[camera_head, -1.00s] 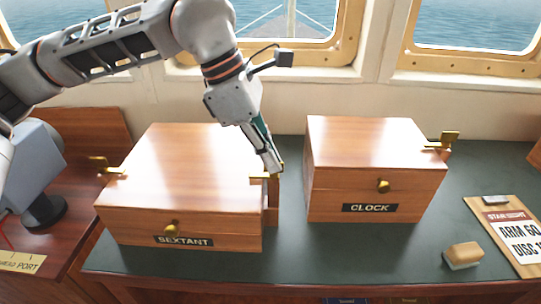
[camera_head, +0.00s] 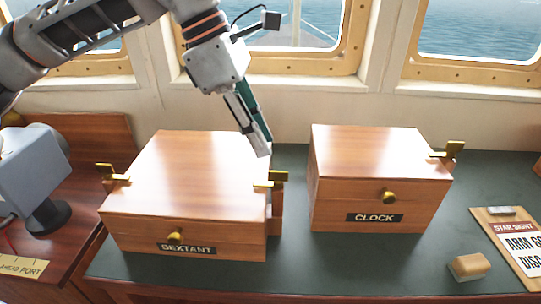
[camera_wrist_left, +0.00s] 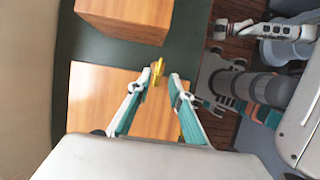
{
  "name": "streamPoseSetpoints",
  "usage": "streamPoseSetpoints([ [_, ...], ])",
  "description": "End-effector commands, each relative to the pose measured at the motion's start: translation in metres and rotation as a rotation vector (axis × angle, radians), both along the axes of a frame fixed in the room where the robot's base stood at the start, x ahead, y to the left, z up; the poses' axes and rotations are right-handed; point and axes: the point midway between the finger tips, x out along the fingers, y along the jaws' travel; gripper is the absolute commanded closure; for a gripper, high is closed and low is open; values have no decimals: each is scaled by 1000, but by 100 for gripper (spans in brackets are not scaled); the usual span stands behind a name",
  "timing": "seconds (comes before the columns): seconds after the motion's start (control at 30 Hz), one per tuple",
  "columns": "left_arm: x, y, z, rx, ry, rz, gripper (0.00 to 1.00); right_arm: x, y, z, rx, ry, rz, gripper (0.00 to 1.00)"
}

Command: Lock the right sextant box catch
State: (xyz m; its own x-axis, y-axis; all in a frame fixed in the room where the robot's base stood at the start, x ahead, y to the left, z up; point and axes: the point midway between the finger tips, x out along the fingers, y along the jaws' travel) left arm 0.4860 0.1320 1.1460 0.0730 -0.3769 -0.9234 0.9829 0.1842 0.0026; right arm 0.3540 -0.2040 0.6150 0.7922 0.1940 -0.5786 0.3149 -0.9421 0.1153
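The wooden sextant box (camera_head: 195,165) stands closed at the left of the dark green desk top. Its right catch (camera_head: 278,178) is a brass tab with a bar at the box's right top edge, above a wooden strip on that side. My left gripper (camera_head: 262,152) is just above and behind this catch, pointing down, apart from it in the head view. In the left wrist view the fingers (camera_wrist_left: 160,74) are spread and empty, with the brass catch (camera_wrist_left: 157,70) seen beyond and between the tips. Whether the catch is locked is unclear.
The closed clock box (camera_head: 375,170) stands to the right, across a narrow gap. The sextant box's left catch (camera_head: 113,174) sticks out at its left edge. A sponge-like block (camera_head: 469,267) and a clipboard (camera_head: 510,240) lie at right. Windows are behind.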

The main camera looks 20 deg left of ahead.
Motion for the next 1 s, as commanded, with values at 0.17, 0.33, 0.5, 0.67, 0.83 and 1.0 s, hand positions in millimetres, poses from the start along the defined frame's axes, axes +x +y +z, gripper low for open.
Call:
streamPoseSetpoints([
  [0.17,-2,12,29,-1,-2,1,79,0,0,0,1,0,-1,67],
  [0.33,-3,17,43,0,0,0,79,0,0,0,1,0,0,67],
  [0.5,-4,19,46,0,1,-1,79,0,0,0,1,0,0,67],
  [0.67,-4,19,46,0,1,-1,79,0,1,0,2,1,0,67],
  [0.83,-4,19,46,0,1,0,79,0,1,0,2,1,0,67],
  [1.0,-4,19,46,0,1,0,79,1,1,1,3,-2,-1,67],
])
